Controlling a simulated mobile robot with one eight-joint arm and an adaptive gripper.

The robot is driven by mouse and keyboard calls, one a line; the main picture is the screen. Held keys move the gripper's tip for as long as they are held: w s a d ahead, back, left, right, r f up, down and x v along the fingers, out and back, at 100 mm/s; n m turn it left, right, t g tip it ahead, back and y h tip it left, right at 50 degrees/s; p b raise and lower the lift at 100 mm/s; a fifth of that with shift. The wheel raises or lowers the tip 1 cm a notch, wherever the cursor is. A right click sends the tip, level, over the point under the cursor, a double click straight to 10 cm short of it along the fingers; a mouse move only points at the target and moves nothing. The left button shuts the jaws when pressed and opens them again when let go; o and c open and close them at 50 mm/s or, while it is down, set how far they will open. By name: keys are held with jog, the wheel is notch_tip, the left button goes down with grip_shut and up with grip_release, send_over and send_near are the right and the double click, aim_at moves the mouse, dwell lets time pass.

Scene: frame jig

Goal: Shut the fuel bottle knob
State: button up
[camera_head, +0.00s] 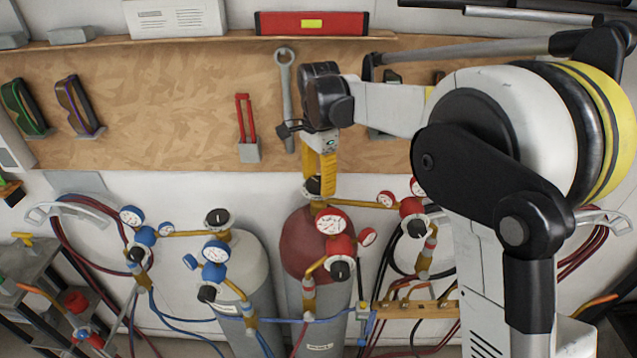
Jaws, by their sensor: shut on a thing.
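The fuel bottle (304,247), a gas cylinder with a dark red shoulder and grey body, stands at the lower middle of the head view. Its black knob (313,187) is on top of the valve. My gripper (319,178) comes straight down over the knob with its yellow fingers and is shut on it. The fingers hide part of the knob, and its turn angle cannot be seen. A red gauge (332,222) and a red regulator sit on the front of the bottle's valve.
A white-topped bottle (246,252) with a black knob (217,219) and blue gauges (215,253) stands to the left. Red gauges (411,207) are to the right. Hoses hang below.

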aim_at(319, 182)
jog(key=m, duration=0.4)
jog(key=shift+m, duration=2.3)
jog(key=shift+b, duration=0.3)
jog(key=o, duration=1.2)
jog(key=shift+r, duration=0.1)
notch_tip(319, 182, up, 12)
jog(key=shift+f, duration=0.1)
